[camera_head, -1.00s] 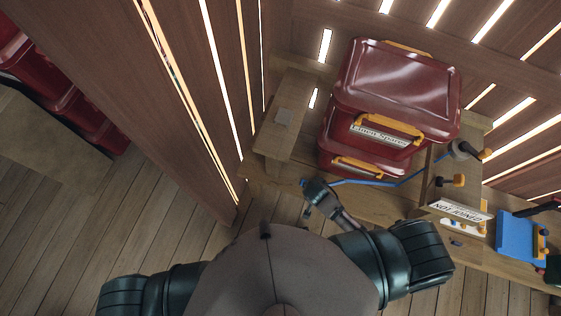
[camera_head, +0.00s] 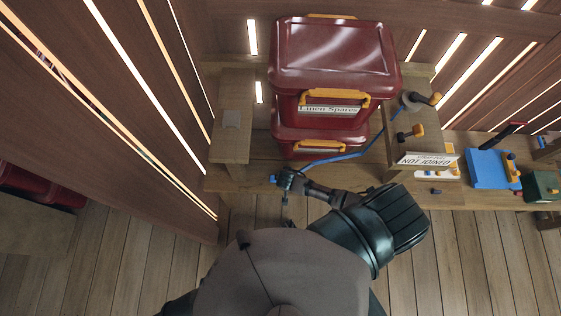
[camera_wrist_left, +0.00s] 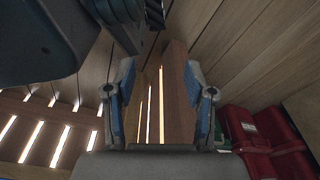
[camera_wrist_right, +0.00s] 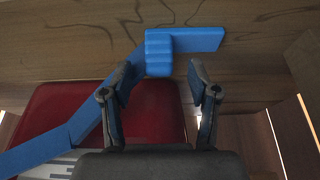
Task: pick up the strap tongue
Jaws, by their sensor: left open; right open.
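The blue strap (camera_head: 335,158) runs along the bench front to a ribbed blue block with a flat tab, the strap tongue (camera_wrist_right: 160,52). Its end also shows in the head view (camera_head: 273,178). My right gripper (camera_wrist_right: 160,74) is open, and in the right wrist view the ribbed block appears between its fingertips; I cannot tell if they touch it. In the head view the right gripper (camera_head: 287,184) is at the bench's front edge, beside the strap's end. My left gripper (camera_wrist_left: 160,66) is open and empty, away from the bench.
Two stacked red lidded bins (camera_head: 333,55) with yellow latches stand on the wooden bench (camera_head: 250,180). Slatted wooden walls enclose the left and back.

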